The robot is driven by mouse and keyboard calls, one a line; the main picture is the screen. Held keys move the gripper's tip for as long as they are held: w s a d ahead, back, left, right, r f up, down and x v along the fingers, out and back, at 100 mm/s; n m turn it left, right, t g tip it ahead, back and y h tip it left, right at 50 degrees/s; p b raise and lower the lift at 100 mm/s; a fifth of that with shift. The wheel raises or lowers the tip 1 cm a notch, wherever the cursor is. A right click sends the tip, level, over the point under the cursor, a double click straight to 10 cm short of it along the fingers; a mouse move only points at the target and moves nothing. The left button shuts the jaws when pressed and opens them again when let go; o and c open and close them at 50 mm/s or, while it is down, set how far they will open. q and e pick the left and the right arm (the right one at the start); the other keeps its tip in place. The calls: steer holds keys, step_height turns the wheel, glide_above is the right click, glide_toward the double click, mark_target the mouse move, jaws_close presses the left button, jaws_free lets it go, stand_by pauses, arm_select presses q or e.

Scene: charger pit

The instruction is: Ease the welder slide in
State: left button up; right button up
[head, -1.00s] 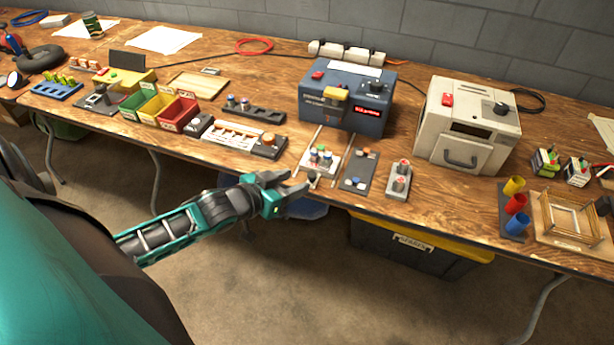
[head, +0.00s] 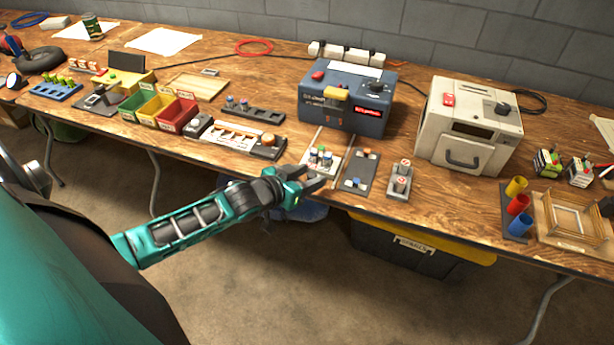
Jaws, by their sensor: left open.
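The welder (head: 344,103) is a blue-grey box with a red button, a yellow part on its front, a black knob and a lit red display. Its slide (head: 322,157) is a pale tray carrying several small cells, out in front of the welder between two thin light rails at the table's front edge. My left gripper (head: 318,178) is open at the near end of the slide, its fingers just at the table edge. They hide the slide's front end, so I cannot tell whether they touch it. My right gripper is not in view.
A dark tray (head: 358,172) and a grey block with two round buttons (head: 399,180) sit right of the slide. A cream oven-like box (head: 468,125) stands farther right. Coloured bins (head: 157,107) and a tray of pale parts (head: 233,135) lie left.

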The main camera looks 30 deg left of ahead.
arm_select(q)
steer(key=shift+c, duration=0.4)
jaws_close()
